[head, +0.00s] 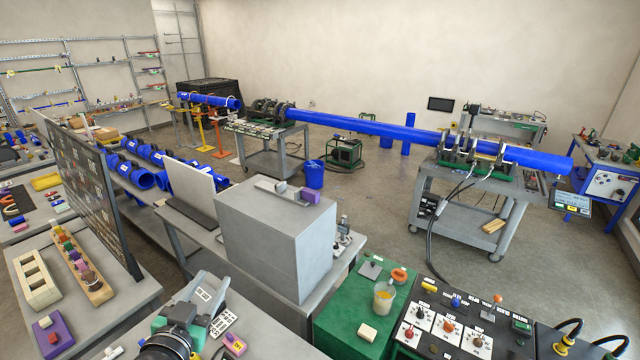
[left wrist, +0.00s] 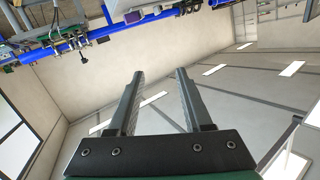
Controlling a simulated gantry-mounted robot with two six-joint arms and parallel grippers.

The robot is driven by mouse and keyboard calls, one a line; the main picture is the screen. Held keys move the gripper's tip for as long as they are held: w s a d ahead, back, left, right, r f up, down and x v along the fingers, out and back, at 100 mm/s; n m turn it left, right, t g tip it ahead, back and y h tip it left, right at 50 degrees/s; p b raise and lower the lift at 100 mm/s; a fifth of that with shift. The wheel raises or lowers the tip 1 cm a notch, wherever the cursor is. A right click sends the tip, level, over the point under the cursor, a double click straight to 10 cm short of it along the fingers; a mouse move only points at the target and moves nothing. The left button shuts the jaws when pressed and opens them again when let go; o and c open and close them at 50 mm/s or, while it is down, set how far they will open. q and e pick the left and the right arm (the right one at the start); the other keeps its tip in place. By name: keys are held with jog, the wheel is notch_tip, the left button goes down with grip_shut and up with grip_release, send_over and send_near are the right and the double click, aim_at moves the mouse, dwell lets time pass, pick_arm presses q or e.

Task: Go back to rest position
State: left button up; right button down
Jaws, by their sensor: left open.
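My left gripper (left wrist: 160,73) shows in the left wrist view with its two dark fingers apart and nothing between them. Behind the fingers is its black mounting plate with screws, with a green edge below. The fingers stand against bare wall and ceiling, clear of any object. The left wrist view is upside down, with the blue pipe (left wrist: 150,22) along its top edge. In the head view a green, grey and black shape sits at the bottom left; I cannot tell whether it is part of my arm. My right gripper is not in view.
The long blue pipe (head: 375,129) spans between two grey carts. A grey box (head: 275,235) stands on the near bench. A green bench (head: 340,325) with a control panel (head: 447,330) is at the front. Open floor (head: 375,225) lies between bench and carts.

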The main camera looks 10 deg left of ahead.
pick_arm(q)
jog(key=s+d+r+t+h, duration=0.1)
jog(key=d+r+t, duration=0.15)
jog(key=r, duration=0.55)
jog(key=s+d+r+t, duration=0.1)
jog(key=d+r, duration=0.2)
jog(key=r, duration=0.5)
jog(key=s+d+r+n+t+h, duration=0.1)
jog(key=s+r+t, duration=0.7)
jog(key=s+r, duration=0.8)
notch_tip(320, 180, up, 5)
jog(key=shift+s+d+f+h, duration=0.15)
jog(key=shift+s+d+h, duration=0.25)
jog(key=shift+d, duration=0.4)
